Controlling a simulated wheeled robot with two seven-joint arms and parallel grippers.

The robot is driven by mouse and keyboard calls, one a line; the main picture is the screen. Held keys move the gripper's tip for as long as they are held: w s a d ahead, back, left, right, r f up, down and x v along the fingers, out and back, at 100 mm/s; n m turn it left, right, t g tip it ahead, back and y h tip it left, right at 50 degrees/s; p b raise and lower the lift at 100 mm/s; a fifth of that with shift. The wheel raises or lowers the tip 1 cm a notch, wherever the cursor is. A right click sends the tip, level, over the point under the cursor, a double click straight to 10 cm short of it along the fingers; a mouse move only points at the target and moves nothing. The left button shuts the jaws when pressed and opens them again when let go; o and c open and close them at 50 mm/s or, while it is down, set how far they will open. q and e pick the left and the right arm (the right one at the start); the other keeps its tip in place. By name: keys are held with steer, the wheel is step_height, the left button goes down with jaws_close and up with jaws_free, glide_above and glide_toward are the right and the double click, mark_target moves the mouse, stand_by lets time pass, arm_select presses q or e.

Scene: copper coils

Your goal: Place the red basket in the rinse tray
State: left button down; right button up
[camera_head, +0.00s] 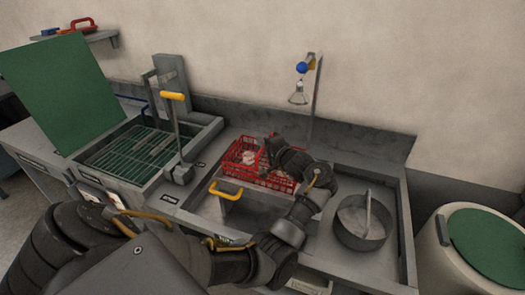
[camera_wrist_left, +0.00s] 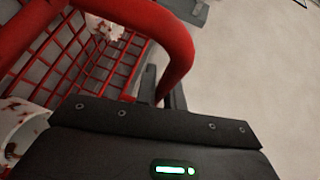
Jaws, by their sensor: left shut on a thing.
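The red basket (camera_head: 240,155) is a wire basket with pale, red-marked pieces inside. In the head view it is at the middle basin of the metal bench, next to the basin's back wall. My left gripper (camera_head: 273,146) reaches over its right side and is shut on its red handle. The left wrist view shows the thick handle (camera_wrist_left: 180,50) running down to the gripper, with the basket's mesh (camera_wrist_left: 75,60) at left. Which basin is the rinse tray is not marked clearly; whether the basket's bottom touches the basin floor is hidden. My right gripper is out of view.
A green-grated tank (camera_head: 135,150) with a raised green lid (camera_head: 62,85) stands at left. A yellow-handled lever (camera_head: 175,110) stands beside it. A yellow handle (camera_head: 226,190) is in front of the basket. A round pan (camera_head: 362,235) sits at right. An emergency shower head (camera_head: 298,96) hangs behind.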

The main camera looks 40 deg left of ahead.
arm_select(q)
step_height(320, 180, down, 3)
steer(key=shift+w+r+p, duration=0.1)
steer(key=shift+p, duration=0.45)
steer(key=shift+f, duration=0.2)
steer(key=c, duration=1.5)
jaws_free()
steer(key=shift+f, duration=0.1)
